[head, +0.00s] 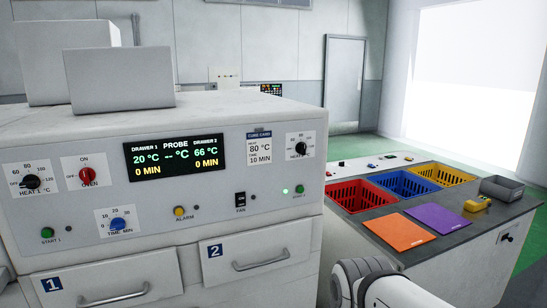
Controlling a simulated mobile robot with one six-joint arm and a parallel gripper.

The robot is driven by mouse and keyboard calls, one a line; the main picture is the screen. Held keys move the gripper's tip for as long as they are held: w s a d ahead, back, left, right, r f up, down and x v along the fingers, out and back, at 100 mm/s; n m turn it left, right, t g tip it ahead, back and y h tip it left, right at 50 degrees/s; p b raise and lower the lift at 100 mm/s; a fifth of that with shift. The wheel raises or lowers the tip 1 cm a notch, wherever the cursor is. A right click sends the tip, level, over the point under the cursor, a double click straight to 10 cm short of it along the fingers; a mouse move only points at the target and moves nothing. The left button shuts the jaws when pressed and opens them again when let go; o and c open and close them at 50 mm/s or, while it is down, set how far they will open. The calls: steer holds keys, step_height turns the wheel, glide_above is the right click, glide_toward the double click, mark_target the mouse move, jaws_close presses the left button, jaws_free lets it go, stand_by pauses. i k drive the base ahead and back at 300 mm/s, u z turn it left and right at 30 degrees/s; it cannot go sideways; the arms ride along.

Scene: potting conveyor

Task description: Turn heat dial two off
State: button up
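The heat two dial (300,149) is a black knob on a white plate at the upper right of the oven's front panel (240,212). Its pointer is too small to read for certain. The display (174,157) reads 66 °C and 0 MIN for drawer 2, and 20 °C and 0 MIN for drawer 1. A small green lamp (285,190) glows beside the green start 2 button (300,189). Part of my arm shows at the bottom right, below and right of the panel. My gripper is not in view.
The panel also has the heat 1 dial (31,182), red oven knob (87,174), blue time dial (117,224) and fan switch (240,199). Drawer 2 (245,258) looks shut. At right, a counter (460,236) holds red, blue and yellow baskets and two mats.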

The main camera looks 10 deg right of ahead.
mark_target(301, 147)
steer(key=z, duration=0.15)
steer(key=i, duration=0.85)
steer(key=u, duration=0.05)
